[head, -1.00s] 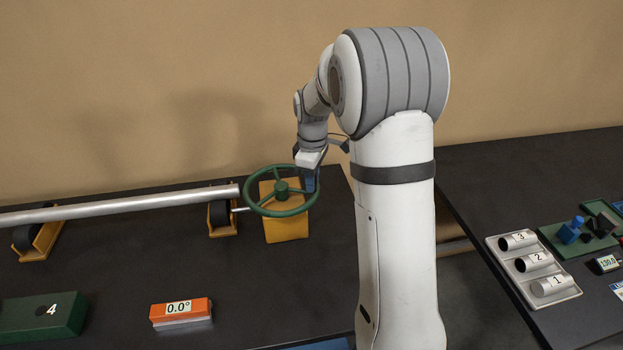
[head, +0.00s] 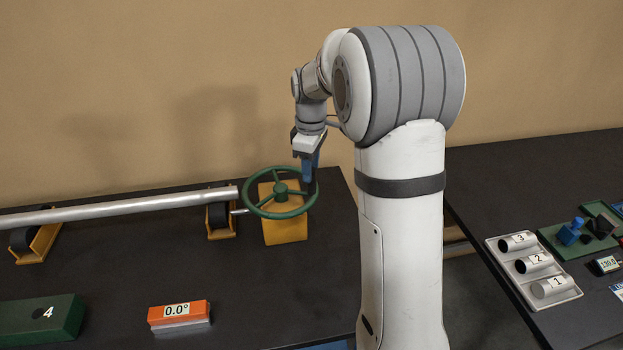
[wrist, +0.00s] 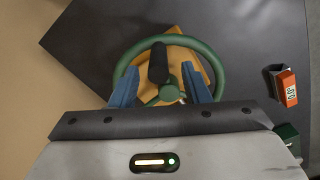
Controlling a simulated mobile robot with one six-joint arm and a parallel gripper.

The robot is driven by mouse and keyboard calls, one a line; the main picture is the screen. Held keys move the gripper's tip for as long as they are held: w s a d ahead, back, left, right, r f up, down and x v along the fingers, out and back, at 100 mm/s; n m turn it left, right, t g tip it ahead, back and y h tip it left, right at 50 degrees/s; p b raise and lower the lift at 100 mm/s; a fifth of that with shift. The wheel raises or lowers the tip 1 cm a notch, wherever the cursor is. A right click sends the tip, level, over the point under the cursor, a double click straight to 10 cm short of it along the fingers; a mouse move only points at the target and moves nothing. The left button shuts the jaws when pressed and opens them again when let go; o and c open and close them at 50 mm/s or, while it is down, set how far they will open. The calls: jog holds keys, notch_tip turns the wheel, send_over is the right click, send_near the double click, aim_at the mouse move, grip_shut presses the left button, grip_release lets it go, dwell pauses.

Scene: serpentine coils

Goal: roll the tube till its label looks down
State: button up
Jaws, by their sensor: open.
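A long silver tube (head: 120,207) lies across two orange roller stands (head: 38,240) at the left of the head view. No label shows on its visible side. A green handwheel (head: 281,192) is mounted on a yellow block (head: 286,228) near the tube's right end. The wheel has a black upright handle (wrist: 158,62) on its rim. My gripper (head: 310,182) is over the wheel's right rim, pointing down. In the wrist view, my gripper's blue fingers (wrist: 160,88) are spread apart, with the handle between them in the picture. I cannot tell whether they touch it.
An orange display (head: 178,312) reading 0.0° stands in front. Another table on the right holds a tray (head: 505,268) of numbered cylinders. The dark table between the display and the wheel is clear.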

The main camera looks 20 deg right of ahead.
jog(key=shift+r, duration=1.45)
jog(key=shift+s+r, duration=0.1)
jog(key=s+a+r+m+t, duration=0.1)
jog(key=s+a+m+t, duration=0.2)
jog(key=s+m, duration=0.8)
jog(key=s, duration=1.6)
